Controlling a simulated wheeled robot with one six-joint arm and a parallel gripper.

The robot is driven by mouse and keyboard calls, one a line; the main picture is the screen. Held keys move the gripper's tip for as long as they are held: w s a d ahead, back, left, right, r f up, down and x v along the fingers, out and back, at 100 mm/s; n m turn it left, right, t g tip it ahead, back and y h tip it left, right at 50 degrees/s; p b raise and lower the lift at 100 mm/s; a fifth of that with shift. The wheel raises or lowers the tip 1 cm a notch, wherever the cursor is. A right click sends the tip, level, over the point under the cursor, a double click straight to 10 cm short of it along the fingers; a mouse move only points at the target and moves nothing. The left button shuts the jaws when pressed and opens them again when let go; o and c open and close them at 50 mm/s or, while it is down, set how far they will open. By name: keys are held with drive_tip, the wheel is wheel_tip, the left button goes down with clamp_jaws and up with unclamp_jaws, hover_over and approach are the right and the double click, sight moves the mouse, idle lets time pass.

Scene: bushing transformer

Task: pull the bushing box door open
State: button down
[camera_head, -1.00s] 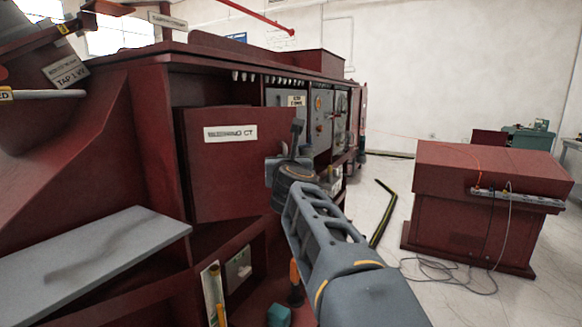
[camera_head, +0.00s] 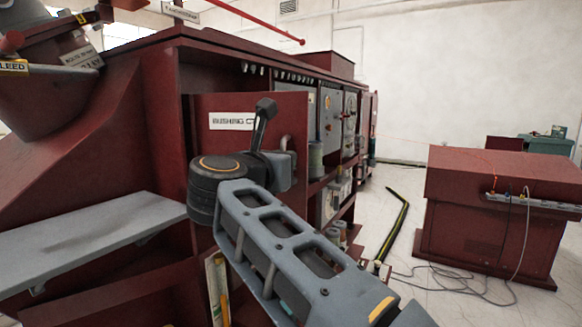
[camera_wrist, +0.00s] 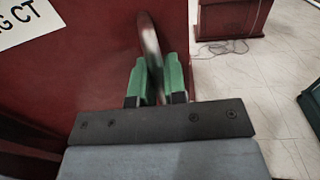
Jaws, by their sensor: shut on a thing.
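The bushing box door (camera_head: 235,104) is a dark red panel with a white label reading "BUSHING CT". It stands ajar, with gear visible past its right edge. A metal loop handle (camera_head: 287,146) is on the door's right side. In the wrist view, my gripper (camera_wrist: 157,82) has its green fingers shut on the handle (camera_wrist: 149,42), one finger on each side. The door (camera_wrist: 100,60) fills the left of that view, with part of its label at the upper left. In the head view my wrist hides the door's lower part, and the fingertips are not clear.
A grey shelf (camera_head: 90,238) juts out at lower left. A cabinet with gauges and switches (camera_head: 335,110) runs behind the door. A red bench (camera_head: 495,215) stands at right, with loose cables on the floor.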

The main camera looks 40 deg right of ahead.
drive_tip(key=w+b+v, duration=0.1)
drive_tip(key=b+v, duration=0.1)
drive_tip(key=v, duration=0.6)
drive_tip(key=shift+a+b, duration=0.4)
drive_tip(key=shift+w, duration=0.1)
drive_tip(key=c, duration=1.2)
unclamp_jaws()
drive_tip(key=b+v, duration=0.5)
drive_tip(key=v, duration=0.8)
drive_tip(key=shift+a+f+b, duration=0.2)
drive_tip(key=shift+a+b, duration=0.1)
drive_tip(key=shift+a, duration=0.1)
